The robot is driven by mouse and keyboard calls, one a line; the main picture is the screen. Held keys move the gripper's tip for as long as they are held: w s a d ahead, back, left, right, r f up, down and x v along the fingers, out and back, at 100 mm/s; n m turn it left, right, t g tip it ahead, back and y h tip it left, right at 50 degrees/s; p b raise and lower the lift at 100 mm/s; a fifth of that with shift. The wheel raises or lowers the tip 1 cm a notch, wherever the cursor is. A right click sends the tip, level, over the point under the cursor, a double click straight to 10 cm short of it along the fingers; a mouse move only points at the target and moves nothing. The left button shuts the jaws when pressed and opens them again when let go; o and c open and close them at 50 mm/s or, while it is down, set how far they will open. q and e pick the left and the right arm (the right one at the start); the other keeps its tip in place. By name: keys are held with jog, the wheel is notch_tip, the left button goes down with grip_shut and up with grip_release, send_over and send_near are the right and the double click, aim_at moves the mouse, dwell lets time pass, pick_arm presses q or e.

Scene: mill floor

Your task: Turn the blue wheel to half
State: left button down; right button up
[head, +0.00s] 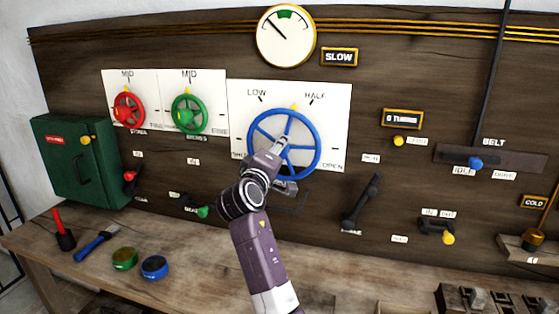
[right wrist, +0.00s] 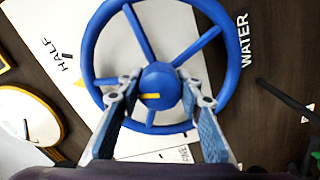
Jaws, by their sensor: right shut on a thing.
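The blue wheel (head: 314,146) is mounted on a white panel at the middle of the board. Its yellow pointer (head: 294,106) is at the top of the rim, between the LOW label (head: 256,92) and the HALF label (head: 315,97), short of the HALF mark. My right gripper (head: 284,148) reaches the wheel's centre from below. In the right wrist view my right gripper (right wrist: 160,90) has its fingers on either side of the blue hub (right wrist: 160,84), shut on it. The HALF label shows there at upper left (right wrist: 58,55). My left gripper is not in view.
A red wheel (head: 127,112) and a green wheel (head: 190,114) sit to the left. A round gauge (head: 286,36) and a SLOW sign (head: 339,57) are above. A black lever (head: 362,203) stands at lower right. The bench (head: 190,284) below holds tools and round tins.

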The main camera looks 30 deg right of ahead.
jog(key=shift+f+m+b, duration=0.2)
jog(key=shift+m+b, duration=0.85)
jog(key=shift+m, duration=0.45)
jog(key=o, duration=1.2)
jog(key=shift+r, duration=0.15)
jog(key=v, duration=0.7)
jog(key=shift+s+a, duration=0.2)
